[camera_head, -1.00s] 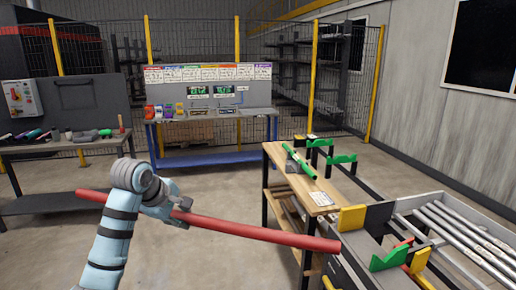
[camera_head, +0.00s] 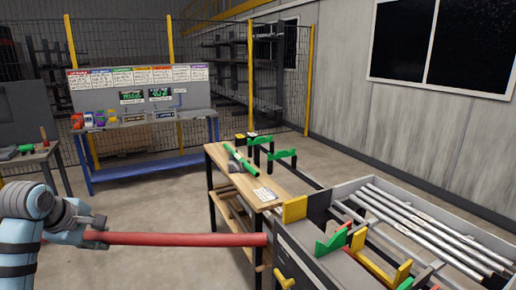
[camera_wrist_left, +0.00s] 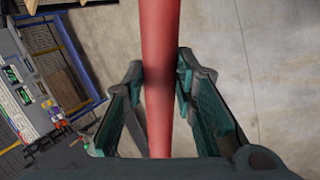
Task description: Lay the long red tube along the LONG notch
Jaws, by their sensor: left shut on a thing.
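The long red tube (camera_head: 185,239) lies roughly level across the lower left of the head view. My left gripper (camera_head: 92,234) is shut on it, and the tube also runs between the fingers in the left wrist view (camera_wrist_left: 161,70). The tube's right end shows just left of and below a yellow block (camera_head: 294,210) at the bench corner. A green notched holder (camera_head: 333,243) and a yellow holder (camera_head: 402,274) stand on the bench to the right. Green notched brackets (camera_head: 283,155) stand farther back. I cannot tell which is the LONG notch. My right gripper is out of view.
A wooden-topped bench (camera_head: 232,182) with a green tube stands behind the tube's right end. Several silver bars (camera_head: 430,225) lie in a tray at the right. A blue-framed table (camera_head: 150,170) and a fence are at the back. Open floor lies between.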

